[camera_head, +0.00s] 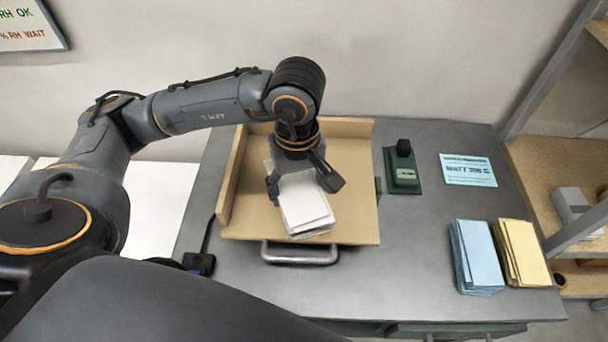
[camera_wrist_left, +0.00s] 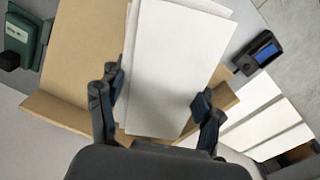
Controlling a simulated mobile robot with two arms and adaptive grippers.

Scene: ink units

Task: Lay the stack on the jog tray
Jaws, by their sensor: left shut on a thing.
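A white paper stack (camera_head: 305,203) is in my left gripper (camera_head: 305,186), over the tan jog tray (camera_head: 350,215). The fingers are shut on the stack's two long sides. In the left wrist view the stack (camera_wrist_left: 170,65) lies between the fingers of the left gripper (camera_wrist_left: 155,105), its sheets slightly fanned at the edges. The tray (camera_wrist_left: 75,60) shows behind it, with its raised walls at the back and left in the head view. I cannot tell whether the stack touches the tray floor. My right gripper is not in view.
A green device with a black knob (camera_head: 402,168) and a light blue card (camera_head: 467,170) are right of the tray. Blue (camera_head: 476,257) and yellow (camera_head: 522,252) paper stacks stand at the front right. A metal handle (camera_head: 299,254) is at the tray's front. Grey table (camera_head: 400,260) between is clear.

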